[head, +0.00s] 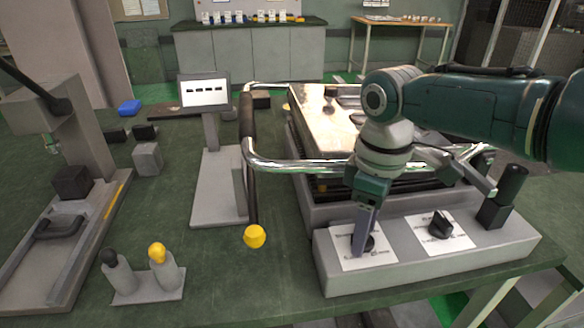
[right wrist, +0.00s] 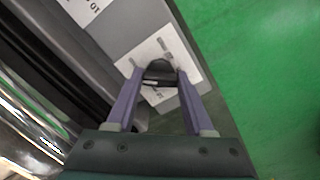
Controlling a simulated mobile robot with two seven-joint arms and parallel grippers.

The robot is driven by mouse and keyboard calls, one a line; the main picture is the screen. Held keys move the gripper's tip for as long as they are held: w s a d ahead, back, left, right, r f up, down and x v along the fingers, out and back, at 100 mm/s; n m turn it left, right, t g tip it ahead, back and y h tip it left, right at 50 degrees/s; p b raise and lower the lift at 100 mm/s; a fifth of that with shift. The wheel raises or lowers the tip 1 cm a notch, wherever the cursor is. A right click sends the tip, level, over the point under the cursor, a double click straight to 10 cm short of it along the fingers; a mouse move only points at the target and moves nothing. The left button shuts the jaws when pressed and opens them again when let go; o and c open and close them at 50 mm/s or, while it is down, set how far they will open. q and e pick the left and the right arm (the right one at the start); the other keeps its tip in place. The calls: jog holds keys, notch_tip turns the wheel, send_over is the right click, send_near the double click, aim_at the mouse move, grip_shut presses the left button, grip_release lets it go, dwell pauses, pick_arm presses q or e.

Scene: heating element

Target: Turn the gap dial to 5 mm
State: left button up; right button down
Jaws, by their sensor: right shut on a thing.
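A grey control box (head: 480,255) at the front right carries two black dials on white scale plates. My right gripper (head: 362,240) points down at the left-hand dial (head: 370,243) and is shut on its knob. In the right wrist view the two purple fingers sit on either side of this black knob (right wrist: 160,74). The scale print around it is too small to read, and the fingers partly hide the knob in the head view. The other dial (head: 440,226) stands free to the right. My left gripper is not in view.
A machine with a chrome rail (head: 300,163) stands behind the box. A black post (head: 511,185) rises at the box's right end. A small screen (head: 204,90), a yellow-knobbed lever (head: 254,236) and a two-peg stand (head: 142,283) are to the left.

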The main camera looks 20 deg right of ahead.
jog(key=shift+c, duration=1.4)
grip_release()
jog(key=shift+r, duration=0.1)
notch_tip(320, 180, up, 10)
jog(key=p, duration=0.3)
